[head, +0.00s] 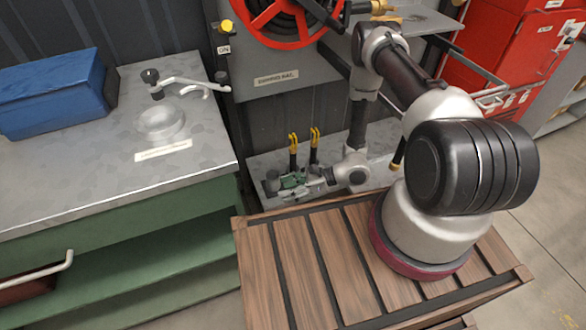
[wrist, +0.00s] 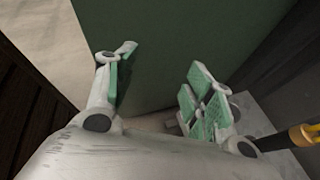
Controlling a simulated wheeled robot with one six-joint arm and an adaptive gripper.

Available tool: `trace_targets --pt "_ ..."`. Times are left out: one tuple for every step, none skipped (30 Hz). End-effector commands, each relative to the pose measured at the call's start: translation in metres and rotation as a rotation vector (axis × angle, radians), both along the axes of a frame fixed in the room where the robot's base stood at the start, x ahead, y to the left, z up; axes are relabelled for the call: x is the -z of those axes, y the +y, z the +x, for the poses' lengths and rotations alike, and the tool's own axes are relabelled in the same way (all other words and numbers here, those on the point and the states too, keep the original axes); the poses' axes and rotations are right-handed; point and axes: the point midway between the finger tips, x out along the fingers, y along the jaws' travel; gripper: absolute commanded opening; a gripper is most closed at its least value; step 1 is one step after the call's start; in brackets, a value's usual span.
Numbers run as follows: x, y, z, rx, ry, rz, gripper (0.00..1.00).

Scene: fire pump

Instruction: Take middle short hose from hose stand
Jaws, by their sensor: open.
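Two short black hoses with yellow ends stand upright on the grey hose stand (head: 263,162) in the head view, a left one (head: 293,145) and one just right of it (head: 315,140). A further yellow-ended piece (head: 397,156) shows partly behind my arm, so I cannot tell for sure which hose is the middle one. My gripper (head: 285,184) is low at the stand's near left part, in front of the hoses. In the wrist view my gripper (wrist: 160,72) is open with nothing between its green pads. A black and yellow hose (wrist: 288,140) lies outside the right finger.
A green workbench (head: 150,222) with a grey metal top stands left, bearing a blue box (head: 55,92). A red cabinet (head: 515,45) is at the right. A slatted wooden surface (head: 325,262) is in front.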

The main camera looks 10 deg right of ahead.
Motion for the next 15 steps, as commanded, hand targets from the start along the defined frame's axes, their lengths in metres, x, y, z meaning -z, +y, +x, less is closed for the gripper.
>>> trace_targets --pt "0.031 0.002 0.004 0.1 0.031 -0.001 0.53" --pt "0.047 0.002 0.01 0.168 0.043 -0.005 0.53" --pt "0.07 -0.001 0.02 0.262 0.054 -0.01 0.53" --pt "0.086 -0.004 0.028 0.336 0.06 -0.019 0.53" --pt "0.1 -0.008 0.038 0.407 0.059 -0.027 0.53" --pt "0.115 -0.016 0.052 0.494 0.052 -0.038 0.53" --pt "0.124 -0.023 0.065 0.555 0.041 -0.047 0.53" --pt "0.13 -0.03 0.078 0.612 0.028 -0.055 0.53" --pt "0.132 -0.042 0.099 0.685 0.001 -0.063 0.53" --pt "0.132 -0.051 0.116 0.734 -0.024 -0.068 0.53" --pt "0.13 -0.06 0.131 0.78 -0.046 -0.072 0.53" --pt "0.129 -0.07 0.146 0.834 -0.067 -0.076 0.53" --pt "0.128 -0.077 0.156 0.869 -0.08 -0.08 0.53" --pt "0.128 -0.084 0.163 0.9 -0.091 -0.083 0.53" --pt "0.127 -0.09 0.17 0.934 -0.102 -0.087 0.53"
